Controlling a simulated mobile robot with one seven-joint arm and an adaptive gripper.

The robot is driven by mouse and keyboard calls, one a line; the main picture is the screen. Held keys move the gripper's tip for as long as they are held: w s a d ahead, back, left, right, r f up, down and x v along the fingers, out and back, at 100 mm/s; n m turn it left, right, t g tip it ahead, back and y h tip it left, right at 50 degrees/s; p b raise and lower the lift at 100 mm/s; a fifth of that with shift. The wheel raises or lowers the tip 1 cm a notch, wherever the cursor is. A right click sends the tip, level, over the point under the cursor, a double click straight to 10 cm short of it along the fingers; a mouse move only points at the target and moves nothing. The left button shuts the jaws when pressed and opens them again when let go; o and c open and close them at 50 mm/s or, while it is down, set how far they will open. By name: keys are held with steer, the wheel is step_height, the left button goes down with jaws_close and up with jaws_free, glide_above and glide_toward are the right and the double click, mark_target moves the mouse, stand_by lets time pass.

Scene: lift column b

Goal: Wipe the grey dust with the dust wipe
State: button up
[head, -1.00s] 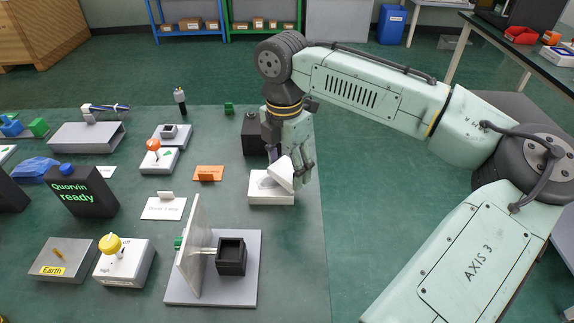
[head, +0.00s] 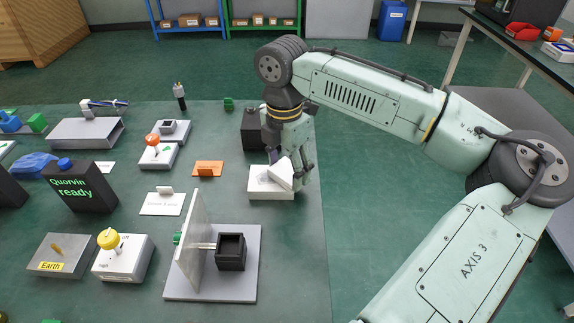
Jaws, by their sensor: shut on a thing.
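My gripper (head: 292,170) is at the right part of the green table, shut on a white dust wipe (head: 281,174). The wipe is tilted and its lower edge is at the top of a low white block (head: 271,195); I cannot tell for certain whether it touches. The wipe and fingers cover much of the block's top. I cannot make out the grey dust clearly now; any on the block may be hidden.
A dark box (head: 252,130) stands just behind the gripper. In front stands a grey base (head: 248,275) with an upright panel (head: 194,240) and a black open box (head: 231,252). The table's right edge is close by.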

mark_target(269, 178)
steer(key=shift+a, duration=0.1)
steer(key=shift+a+p, duration=0.75)
steer(key=shift+a, duration=0.6)
steer(key=shift+a+f+p, duration=0.15)
steer(key=shift+a+p, duration=0.65)
steer(key=shift+a, duration=1.55)
steer(key=shift+c, duration=0.2)
steer(key=shift+p, duration=0.3)
steer(key=shift+d, duration=0.1)
steer(key=shift+d+r+p, duration=0.2)
steer(key=shift+d+p, duration=0.35)
steer(key=shift+d, duration=1.1)
steer(key=shift+d+f, duration=0.2)
steer(key=shift+d, duration=1.85)
